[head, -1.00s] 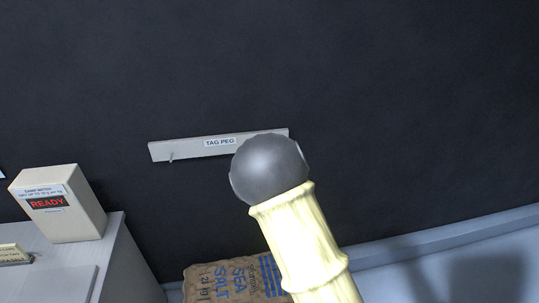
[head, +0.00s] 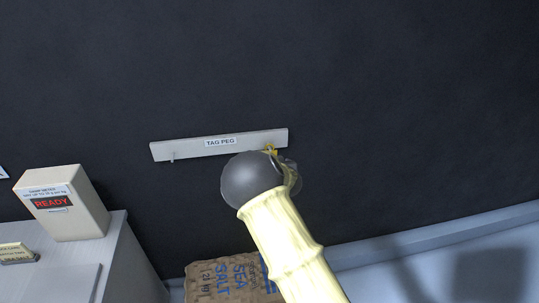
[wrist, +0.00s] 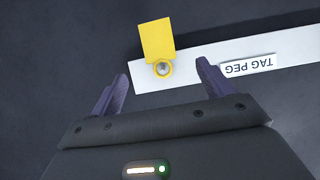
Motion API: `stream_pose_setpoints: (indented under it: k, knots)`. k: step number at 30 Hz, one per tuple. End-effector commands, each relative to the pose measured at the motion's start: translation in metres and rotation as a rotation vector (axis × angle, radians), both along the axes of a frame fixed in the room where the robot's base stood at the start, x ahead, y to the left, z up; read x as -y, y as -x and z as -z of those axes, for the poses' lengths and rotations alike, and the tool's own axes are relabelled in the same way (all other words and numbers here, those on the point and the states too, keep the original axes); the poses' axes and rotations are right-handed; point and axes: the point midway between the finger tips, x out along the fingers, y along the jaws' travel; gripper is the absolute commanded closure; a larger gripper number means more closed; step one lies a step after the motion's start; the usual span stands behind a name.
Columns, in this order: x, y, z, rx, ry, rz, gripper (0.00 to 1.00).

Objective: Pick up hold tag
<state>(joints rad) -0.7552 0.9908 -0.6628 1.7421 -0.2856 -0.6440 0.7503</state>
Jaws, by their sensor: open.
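The hold tag (wrist: 157,41) is a yellow square with a ring at one end. In the wrist view its ring sits around a round peg on the pale tag peg board (wrist: 225,62). In the head view only a small yellow bit of the hold tag (head: 271,150) shows past my arm, at the right end of the board (head: 190,147). My gripper (wrist: 161,72) is open and empty. Its two dark fingers are apart, on either side of the ring in the wrist view. My arm hides the gripper in the head view.
A beige meter box reading READY (head: 62,204) stands on a grey cabinet (head: 120,262) at left. A brown sea salt sack (head: 215,280) lies below the board. Another small peg (head: 173,157) at the board's left end is bare. The dark wall around the board is clear.

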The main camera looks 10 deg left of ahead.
Motion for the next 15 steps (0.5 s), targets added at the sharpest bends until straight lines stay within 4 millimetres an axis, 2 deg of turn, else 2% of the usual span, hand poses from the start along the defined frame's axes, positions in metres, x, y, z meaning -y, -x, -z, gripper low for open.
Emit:
stream_pose_setpoints:
  k: [9,15]
  knots:
    - [-0.010,-0.035,0.016,0.000,0.002,-0.001,0.20]
    - [-0.013,-0.049,0.024,0.000,0.000,0.001,0.20]
